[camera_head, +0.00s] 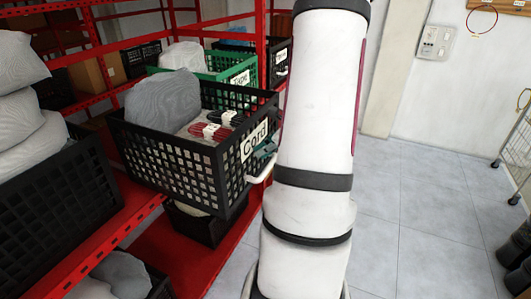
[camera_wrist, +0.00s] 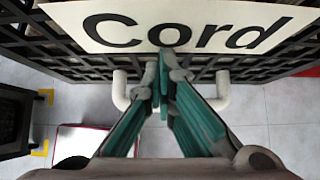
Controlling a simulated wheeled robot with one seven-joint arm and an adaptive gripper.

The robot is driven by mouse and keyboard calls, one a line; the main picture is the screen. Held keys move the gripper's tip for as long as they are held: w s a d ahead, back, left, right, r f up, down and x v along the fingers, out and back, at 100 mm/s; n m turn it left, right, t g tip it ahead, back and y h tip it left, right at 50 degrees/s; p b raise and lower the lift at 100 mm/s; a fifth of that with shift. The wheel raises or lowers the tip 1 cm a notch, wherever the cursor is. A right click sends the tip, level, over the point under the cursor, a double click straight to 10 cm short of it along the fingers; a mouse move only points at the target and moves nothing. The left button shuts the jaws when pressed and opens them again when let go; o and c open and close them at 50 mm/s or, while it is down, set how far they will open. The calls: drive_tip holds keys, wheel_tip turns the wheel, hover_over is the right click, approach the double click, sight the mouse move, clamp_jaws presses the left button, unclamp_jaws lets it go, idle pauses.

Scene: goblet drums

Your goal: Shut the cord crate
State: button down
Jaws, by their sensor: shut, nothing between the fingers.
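The cord crate (camera_head: 178,162) is a black mesh crate with a white "Cord" label (camera_head: 254,139) on its front. It juts out past the red shelf's front edge. A white handle (camera_head: 262,172) sits on its front below the label. My gripper (camera_head: 266,150), with teal fingers, is at the crate front by the label and handle, partly hidden by my arm. In the wrist view, my gripper (camera_wrist: 164,78) has its fingertips together just below the "Cord" label (camera_wrist: 180,25), between the two arms of the white handle (camera_wrist: 222,92). Whether the tips touch the crate is unclear.
The red shelf (camera_head: 150,262) holds a green crate (camera_head: 238,78) and a black crate (camera_head: 281,62) behind, and another black crate (camera_head: 55,190) with sacks at left. Inside the cord crate are a grey sack (camera_head: 163,103) and dark red cord bundles (camera_head: 212,128).

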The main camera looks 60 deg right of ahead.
sight(181, 133)
drive_tip(key=w+b, duration=0.1)
drive_tip(key=w, duration=0.8)
drive_tip(key=w+a+b, duration=0.1)
drive_tip(key=w, duration=0.9)
drive_tip(key=w+a+b, duration=0.1)
drive_tip(key=w+b, duration=0.1)
drive_tip(key=w, duration=0.7)
drive_tip(key=shift+w+a, duration=0.2)
drive_tip(key=shift+w, duration=0.5)
drive_tip(key=shift+r, duration=0.1)
